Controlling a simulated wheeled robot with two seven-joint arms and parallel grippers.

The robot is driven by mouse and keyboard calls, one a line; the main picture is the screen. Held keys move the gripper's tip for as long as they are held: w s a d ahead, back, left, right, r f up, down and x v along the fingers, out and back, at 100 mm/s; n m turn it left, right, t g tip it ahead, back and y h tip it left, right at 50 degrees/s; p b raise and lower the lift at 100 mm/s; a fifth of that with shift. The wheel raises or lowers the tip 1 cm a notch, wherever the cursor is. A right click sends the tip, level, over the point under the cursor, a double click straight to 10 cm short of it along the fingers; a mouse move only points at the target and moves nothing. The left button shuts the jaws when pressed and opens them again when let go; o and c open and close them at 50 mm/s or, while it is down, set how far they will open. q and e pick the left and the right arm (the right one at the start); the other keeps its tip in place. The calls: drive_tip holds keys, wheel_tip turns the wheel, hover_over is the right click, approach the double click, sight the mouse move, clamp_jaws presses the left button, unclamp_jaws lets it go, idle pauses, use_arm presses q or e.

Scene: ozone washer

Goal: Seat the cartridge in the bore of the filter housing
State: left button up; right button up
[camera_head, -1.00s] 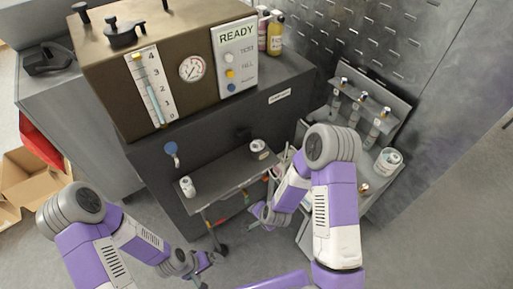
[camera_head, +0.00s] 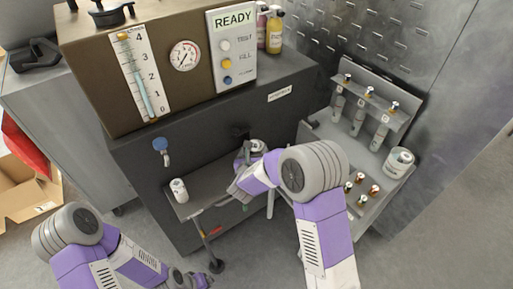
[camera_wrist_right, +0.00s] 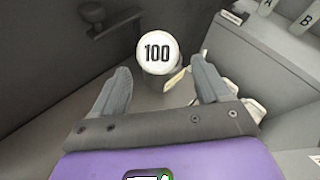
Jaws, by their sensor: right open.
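A short white cylinder (camera_head: 257,146) stands at the right end of the grey shelf (camera_head: 212,178). In the right wrist view a round white top marked "100" (camera_wrist_right: 157,50) faces the camera, just beyond and between the fingertips; it appears to be this cylinder. My right gripper (camera_wrist_right: 160,72) is open and empty, close to it; in the head view the gripper (camera_head: 246,162) is partly hidden by its own arm. A second white cylinder (camera_head: 179,190) stands at the shelf's left end. I cannot tell which is cartridge or housing. My left gripper (camera_head: 207,281) is low at the bottom edge.
The washer (camera_head: 120,75) with gauge and "READY" panel (camera_head: 233,50) rises behind the shelf. A blue-topped fitting (camera_head: 161,148) hangs on its front. At right, a rack (camera_head: 370,95) holds several grey cylinders, with a white tub (camera_head: 399,162) and several small fittings (camera_head: 362,184) below.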

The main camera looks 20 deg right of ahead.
drive_tip(key=x, duration=0.6)
drive_tip(key=shift+w+d+b, duration=0.1)
drive_tip(key=shift+b, duration=0.3)
drive_tip(key=shift+r, duration=0.2)
drive_tip(key=c, duration=1.2)
